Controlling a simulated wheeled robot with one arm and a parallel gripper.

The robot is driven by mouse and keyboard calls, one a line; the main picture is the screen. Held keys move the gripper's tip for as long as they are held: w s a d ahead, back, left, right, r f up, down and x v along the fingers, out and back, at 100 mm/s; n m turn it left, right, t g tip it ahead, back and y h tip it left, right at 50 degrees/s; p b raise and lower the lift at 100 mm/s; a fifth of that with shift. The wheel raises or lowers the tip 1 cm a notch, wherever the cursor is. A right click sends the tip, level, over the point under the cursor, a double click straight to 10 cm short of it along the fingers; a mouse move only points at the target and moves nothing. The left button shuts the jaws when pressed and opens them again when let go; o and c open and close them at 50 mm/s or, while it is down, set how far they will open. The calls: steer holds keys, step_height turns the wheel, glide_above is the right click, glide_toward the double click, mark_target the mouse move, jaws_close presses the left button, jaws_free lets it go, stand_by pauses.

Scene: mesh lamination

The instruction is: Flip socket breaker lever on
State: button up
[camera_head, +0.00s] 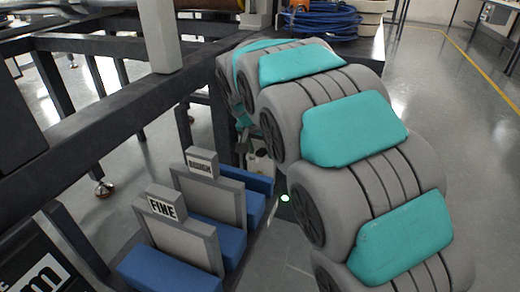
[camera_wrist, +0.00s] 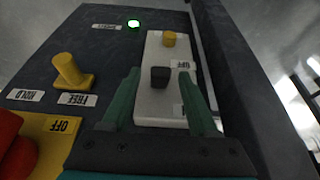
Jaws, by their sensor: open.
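In the wrist view, a pale breaker plate (camera_wrist: 150,105) is mounted on a dark control panel (camera_wrist: 95,62). A small black lever (camera_wrist: 160,77) sticks out from the middle of the plate. An OFF label (camera_wrist: 183,65) is on the plate, to the right of the lever. A second label lower on the plate is partly hidden by a finger. My gripper (camera_wrist: 161,71) is open, with one green finger on each side of the lever. Gaps show between lever and fingers; contact is not visible. In the head view, my arm hides most of the gripper area.
A yellow round knob (camera_wrist: 169,40) tops the plate, near a lit green lamp (camera_wrist: 133,23). A yellow switch (camera_wrist: 70,70) with HOLD and FREE labels and a red button (camera_wrist: 18,145) are left. The head view shows blue bins (camera_head: 175,270) marked FINE and ROUGH and a dark frame (camera_head: 110,110).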

steer(key=shift+c, duration=0.3)
jaws_close()
steer(key=shift+r, duration=0.1)
steer(key=shift+w+r+g+y+p, duration=0.3)
steer(key=shift+g+p, duration=0.4)
steer(key=shift+p, duration=0.15)
steer(key=shift+g, duration=0.3)
steer(key=shift+f, duration=0.1)
